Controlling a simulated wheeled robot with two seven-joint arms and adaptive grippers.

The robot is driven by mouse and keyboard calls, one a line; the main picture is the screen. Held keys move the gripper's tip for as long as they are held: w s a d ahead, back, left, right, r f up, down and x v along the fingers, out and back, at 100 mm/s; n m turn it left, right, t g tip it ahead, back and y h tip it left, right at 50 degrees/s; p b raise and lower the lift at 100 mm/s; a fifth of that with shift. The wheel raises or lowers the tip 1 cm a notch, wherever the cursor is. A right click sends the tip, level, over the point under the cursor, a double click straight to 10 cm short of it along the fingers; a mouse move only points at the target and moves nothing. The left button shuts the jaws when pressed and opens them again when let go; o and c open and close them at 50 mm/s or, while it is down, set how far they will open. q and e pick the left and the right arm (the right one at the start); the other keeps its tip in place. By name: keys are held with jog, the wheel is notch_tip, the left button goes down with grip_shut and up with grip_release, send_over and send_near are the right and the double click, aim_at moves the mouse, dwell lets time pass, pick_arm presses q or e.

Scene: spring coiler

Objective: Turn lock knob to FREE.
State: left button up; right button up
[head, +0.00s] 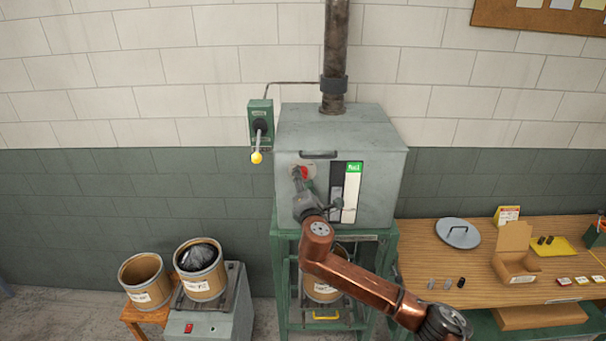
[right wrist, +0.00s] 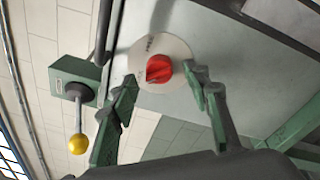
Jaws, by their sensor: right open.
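The red lock knob (head: 303,173) sits on a pale round dial plate on the front of the grey machine box (head: 385,185). In the right wrist view the red knob (right wrist: 159,69) shows clear on its plate (right wrist: 178,48), whose lettering is too small to read. My right gripper (head: 298,180) is at the machine front by the knob. In the right wrist view my right gripper (right wrist: 162,80) is open, with one finger to each side of the knob, and gaps show between fingers and knob. My left gripper is in neither view.
A green switch box (head: 261,120) with a yellow-ended lever (head: 257,157) is on the wall left of the machine. A panel with a green label (head: 353,168) is right of the knob. Two drums (head: 146,282) stand lower left. A wooden bench (head: 430,255) with small items is at right.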

jog(key=shift+w+a, duration=0.1)
jog(key=shift+w, duration=0.8)
jog(key=shift+c, duration=0.6)
jog(key=c, duration=1)
jog(key=shift+f, duration=0.1)
jog(key=shift+a+f+m+t+h+b, duration=0.1)
jog(key=shift+m+t+h+b, duration=0.2)
jog(key=shift+m+b, duration=2.85)
jog(key=shift+a+f+m+t+h+b, duration=0.15)
jog(key=shift+m+h+b, duration=0.3)
jog(key=shift+m+b, duration=2.6)
jog(key=shift+d+f+m+t+h+b, duration=0.1)
jog(key=shift+m+t+h+b, duration=0.2)
jog(key=shift+m+b, duration=2.85)
jog(key=shift+m+p, duration=0.35)
jog(key=shift+m, duration=0.1)
